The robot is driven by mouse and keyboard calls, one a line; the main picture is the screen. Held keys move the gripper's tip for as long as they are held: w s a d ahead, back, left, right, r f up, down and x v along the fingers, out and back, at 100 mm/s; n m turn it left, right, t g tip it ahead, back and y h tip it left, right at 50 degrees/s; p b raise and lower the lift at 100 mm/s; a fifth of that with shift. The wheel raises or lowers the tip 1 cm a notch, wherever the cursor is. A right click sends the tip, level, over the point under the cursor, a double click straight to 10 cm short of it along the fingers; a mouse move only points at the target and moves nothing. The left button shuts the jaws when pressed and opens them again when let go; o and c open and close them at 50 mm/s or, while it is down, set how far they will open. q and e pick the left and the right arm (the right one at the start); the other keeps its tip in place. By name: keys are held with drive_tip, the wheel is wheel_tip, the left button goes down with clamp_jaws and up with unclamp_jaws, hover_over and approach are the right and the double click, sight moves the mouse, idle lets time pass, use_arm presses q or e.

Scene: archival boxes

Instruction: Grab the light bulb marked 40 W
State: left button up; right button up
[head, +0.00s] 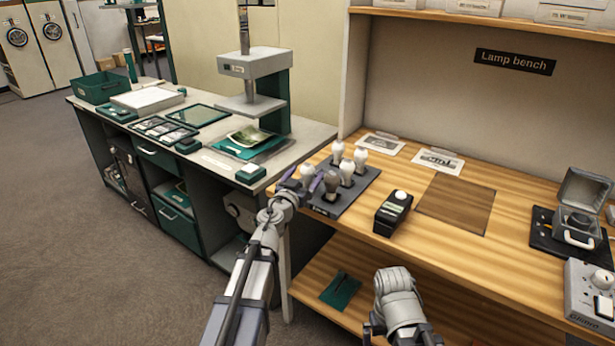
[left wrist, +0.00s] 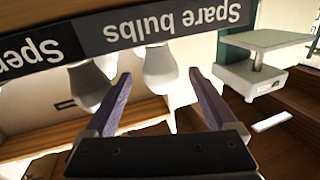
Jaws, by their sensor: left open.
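Several light bulbs stand upright in a dark bulb tray (head: 352,196) on the wooden bench in the head view. Most are white, such as the back one (head: 338,149) and the right one (head: 361,157); a front one is grey (head: 331,183). No 40 W marking can be read. My left gripper (head: 310,184) is open at the tray's front left, by a white bulb (head: 307,172). In the upside-down left wrist view, a white bulb (left wrist: 160,68) shows between the open fingers, with another (left wrist: 88,86) to the left. I cannot tell whether the fingers touch it.
A small dark box with a white knob (head: 393,213) stands right of the tray, beside a brown mat (head: 455,204). A grey lidded case (head: 579,210) is farther right. In the left wrist view, a "Spare bulbs" sign (left wrist: 182,22) crosses the top.

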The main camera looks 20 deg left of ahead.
sight(310, 165)
use_arm(q)
drive_tip(key=shift+w+d+r, duration=0.1)
drive_tip(key=shift+w+d, duration=0.05)
drive_tip(key=shift+w, duration=2.45)
drive_tip(key=shift+s, duration=0.1)
drive_tip(key=c, duration=1.4)
drive_tip(key=shift+r, duration=0.1)
wheel_tip(310, 165, up, 10)
drive_tip(key=p, duration=1)
